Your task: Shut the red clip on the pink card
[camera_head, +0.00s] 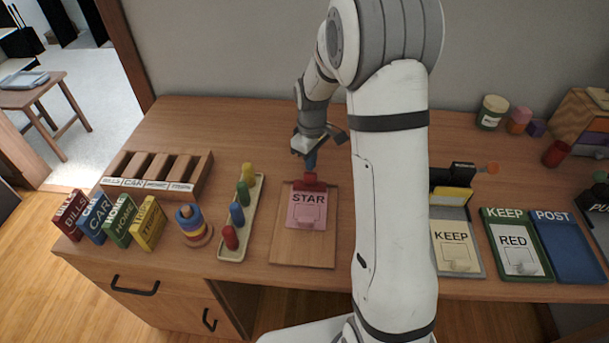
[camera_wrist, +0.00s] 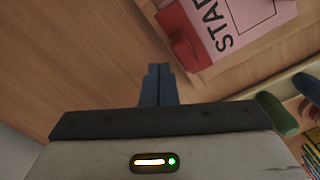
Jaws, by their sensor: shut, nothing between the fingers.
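The pink card (camera_head: 305,212), marked STAR, lies on a wooden board (camera_head: 302,252). The red clip (camera_head: 311,184) is at the card's top edge; I cannot tell whether its jaw is fully down. In the wrist view the red clip (camera_wrist: 188,42) and pink card (camera_wrist: 235,28) show at the upper right, partly cut off. My gripper (camera_head: 311,166) is just behind the clip in the head view. Its blue fingers (camera_wrist: 158,70) are shut together and empty, pointing to the left of the clip with a small gap in the wrist view.
A tray of coloured pegs (camera_head: 241,215) and a ring stacker (camera_head: 193,225) stand left of the board. Labelled blocks and a slotted rack (camera_head: 158,175) are further left.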

